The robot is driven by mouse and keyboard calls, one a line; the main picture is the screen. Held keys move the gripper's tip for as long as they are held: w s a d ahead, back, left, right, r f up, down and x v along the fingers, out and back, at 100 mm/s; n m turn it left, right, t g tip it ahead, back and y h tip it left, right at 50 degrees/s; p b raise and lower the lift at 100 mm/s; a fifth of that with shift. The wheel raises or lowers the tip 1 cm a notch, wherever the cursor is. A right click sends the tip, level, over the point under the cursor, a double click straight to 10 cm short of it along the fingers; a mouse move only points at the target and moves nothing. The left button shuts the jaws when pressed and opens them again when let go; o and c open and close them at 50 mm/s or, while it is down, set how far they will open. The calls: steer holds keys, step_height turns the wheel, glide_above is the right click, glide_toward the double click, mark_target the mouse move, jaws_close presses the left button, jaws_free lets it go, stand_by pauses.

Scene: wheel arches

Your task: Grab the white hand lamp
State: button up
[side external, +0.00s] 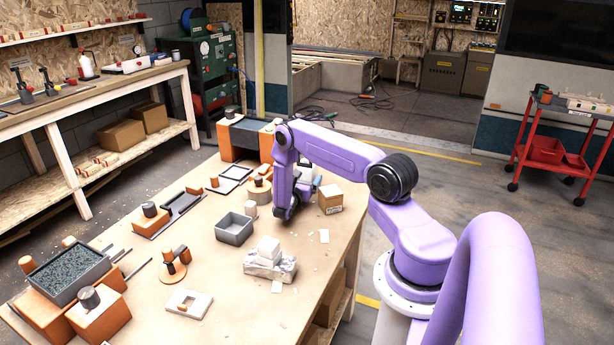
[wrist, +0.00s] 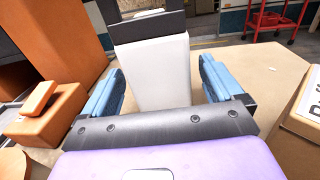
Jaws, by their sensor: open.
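The white hand lamp (wrist: 158,75), a pale upright block with a dark panel along its top, stands straight ahead in the wrist view. My gripper (wrist: 162,68) is open, with one blue finger on each side of the lamp. A gap shows between each finger and the lamp, and the lamp's lower part is hidden by the gripper body. In the side external view my gripper (side external: 304,187) is low over the far right part of the workbench, and the lamp is mostly hidden behind my arm there.
A cardboard box (side external: 330,198) stands close on the right, also at the wrist view's right edge (wrist: 304,112). Large orange blocks (wrist: 58,35) are on the left. A grey bin (side external: 234,229) and white blocks (side external: 269,262) sit on the workbench (side external: 225,285) nearer the camera.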

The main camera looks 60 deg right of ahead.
mark_target(309, 172)
steer(key=d, duration=0.4)
steer(key=shift+w, duration=0.15)
steer(key=shift+c, duration=0.3)
steer(key=c, duration=1.3)
steer(key=shift+r, duration=0.1)
